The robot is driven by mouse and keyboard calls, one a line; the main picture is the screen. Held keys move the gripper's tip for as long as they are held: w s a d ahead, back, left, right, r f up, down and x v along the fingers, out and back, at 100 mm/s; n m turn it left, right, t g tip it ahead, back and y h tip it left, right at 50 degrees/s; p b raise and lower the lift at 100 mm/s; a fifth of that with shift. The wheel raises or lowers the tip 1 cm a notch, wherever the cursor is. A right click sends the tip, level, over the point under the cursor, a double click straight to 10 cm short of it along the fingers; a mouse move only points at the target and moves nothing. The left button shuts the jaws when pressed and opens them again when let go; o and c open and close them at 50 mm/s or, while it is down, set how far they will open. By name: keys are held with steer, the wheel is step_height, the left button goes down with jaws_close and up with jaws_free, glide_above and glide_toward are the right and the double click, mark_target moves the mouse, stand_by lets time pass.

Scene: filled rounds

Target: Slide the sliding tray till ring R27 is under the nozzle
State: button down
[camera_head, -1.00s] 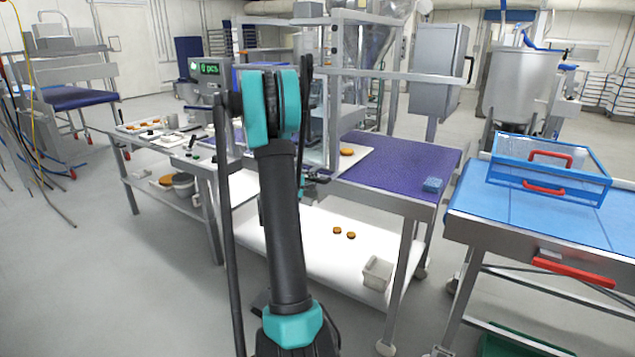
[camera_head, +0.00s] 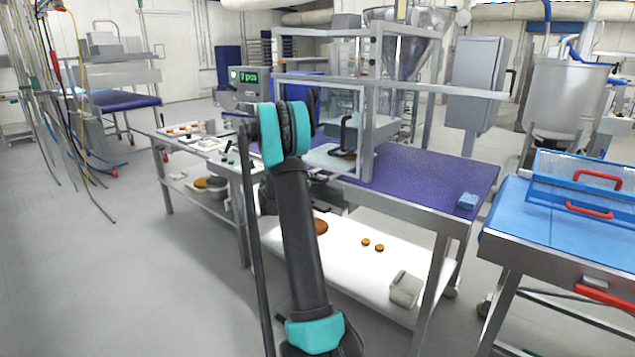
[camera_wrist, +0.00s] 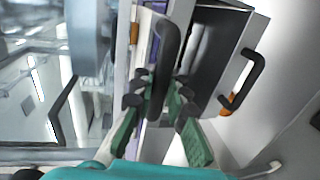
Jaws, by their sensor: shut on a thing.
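In the wrist view my gripper (camera_wrist: 158,92) has its green fingers on either side of a dark upright handle (camera_wrist: 166,48) and is shut on it. Whether this handle belongs to the sliding tray is not clear. A second black handle (camera_wrist: 245,80) stands on a pale panel to the right, apart from the fingers. Small orange pieces show at the picture's upper left of the handle and near the second handle. I cannot read ring R27 on anything. The nozzle is not distinguishable; the hopper (camera_head: 398,50) stands above the filling frame. In the head view my arm hides my gripper.
A clear guard (camera_head: 325,130) with metal bars fronts the filling machine. The white lower shelf (camera_head: 345,268) holds two small orange rounds and a grey bin (camera_head: 405,290). A blue-topped table (camera_head: 555,225) stands at right.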

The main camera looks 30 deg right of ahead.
steer(key=shift+w+a, duration=0.1)
steer(key=shift+w, duration=0.05)
steer(key=c, duration=1.5)
jaws_free()
steer(key=v, duration=1.2)
steer(key=shift+f, duration=0.1)
steer(key=s+a+f+m+y, duration=0.1)
steer(key=s+a+f+y, duration=0.3)
steer(key=s+a, duration=0.4)
steer(key=s+a+f+m+g+y, duration=0.1)
steer(key=s+a+f+y, duration=0.3)
steer(key=s+a, duration=0.5)
steer(key=s+a+f+m+y, duration=0.2)
steer(key=s+a+f+y, duration=0.2)
steer(key=s, duration=1.9)
steer(key=shift+s+a+f+g+y, duration=0.15)
steer(key=shift+a+y, duration=0.45)
steer(key=shift+a, duration=0.55)
steer(key=shift+s+a+f+g+y, duration=0.15)
steer(key=shift+a+y, duration=0.45)
steer(key=shift+a, duration=0.55)
